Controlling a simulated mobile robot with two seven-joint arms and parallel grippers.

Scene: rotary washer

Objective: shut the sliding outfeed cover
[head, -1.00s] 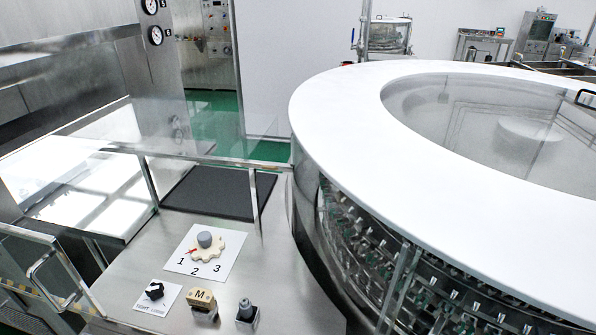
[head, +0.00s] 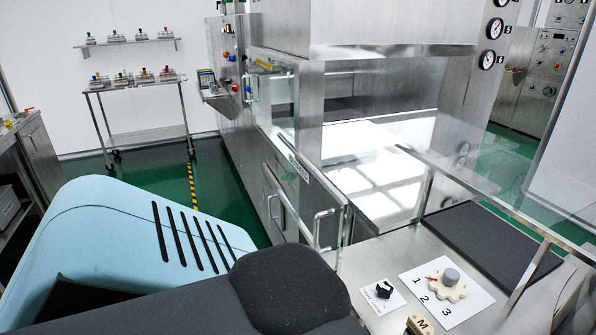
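A stainless steel machine has an opening over a bright, white-lit surface (head: 375,185). A low clear panel in a metal frame, with a bar handle (head: 326,228), stands along the near left side of this opening. Farther left, another clear panel (head: 282,110) has a dark-ended handle (head: 252,88). A flat clear sheet (head: 470,182) with a metal edge reaches right from the lit surface. I cannot tell which panel is the sliding outfeed cover, or how far it is shut. Neither gripper shows; a pale blue and dark grey part of my own body fills the lower left.
A steel deck (head: 385,262) at lower right holds a numbered dial (head: 443,286), a black knob (head: 384,289), an "M" block (head: 419,325) and a dark mat (head: 480,238). A wheeled trolley (head: 145,138) stands at the back left. Green floor (head: 232,175) lies open before the machine.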

